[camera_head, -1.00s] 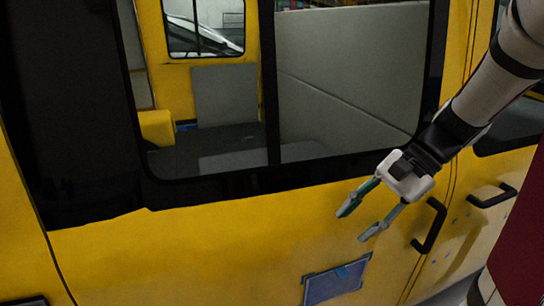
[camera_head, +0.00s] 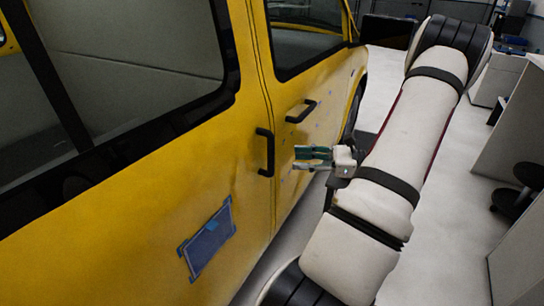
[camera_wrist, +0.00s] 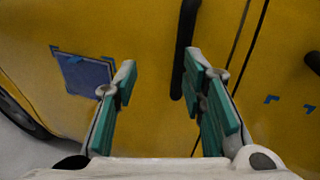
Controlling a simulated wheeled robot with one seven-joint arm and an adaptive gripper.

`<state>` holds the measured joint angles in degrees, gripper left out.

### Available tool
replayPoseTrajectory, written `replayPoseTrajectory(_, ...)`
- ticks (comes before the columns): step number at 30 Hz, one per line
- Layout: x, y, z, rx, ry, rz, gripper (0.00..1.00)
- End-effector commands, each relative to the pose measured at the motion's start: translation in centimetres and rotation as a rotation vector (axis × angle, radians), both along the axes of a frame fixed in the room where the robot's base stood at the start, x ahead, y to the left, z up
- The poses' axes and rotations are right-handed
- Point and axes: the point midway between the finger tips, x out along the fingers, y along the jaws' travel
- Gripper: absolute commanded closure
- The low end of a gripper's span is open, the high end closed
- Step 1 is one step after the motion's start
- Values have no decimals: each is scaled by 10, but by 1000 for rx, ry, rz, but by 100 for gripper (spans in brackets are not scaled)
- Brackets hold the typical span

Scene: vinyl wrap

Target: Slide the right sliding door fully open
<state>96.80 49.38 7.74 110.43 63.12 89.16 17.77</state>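The yellow sliding door (camera_head: 130,215) of the van fills the left of the head view and looks shut, its edge meeting the seam beside the front door. Its black upright handle (camera_head: 265,152) stands near that seam. My gripper (camera_head: 298,157) is in front of the van, to the right of the handle in the head view, with its fingers pointing left. In the wrist view the fingers (camera_wrist: 160,85) are apart and empty. The handle (camera_wrist: 184,45) shows there beyond the fingertips, nearer the right finger. I see no contact.
The front door's black handle (camera_head: 300,112) is up and right of the sliding door's handle. A blue taped patch (camera_head: 207,238) is low on the sliding door. Grey floor (camera_head: 440,225) is open beside the van. A dark stool (camera_head: 515,190) stands at the right.

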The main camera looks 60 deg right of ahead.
Motion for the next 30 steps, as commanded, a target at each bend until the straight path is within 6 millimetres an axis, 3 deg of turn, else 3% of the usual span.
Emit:
replayPoseTrajectory(5,-24,-25,-16,73,-52,-119,62)
replayPoseTrajectory(10,-18,-26,-17,82,-60,-132,62)
replayPoseTrajectory(30,93,6,-17,80,-57,-128,62)
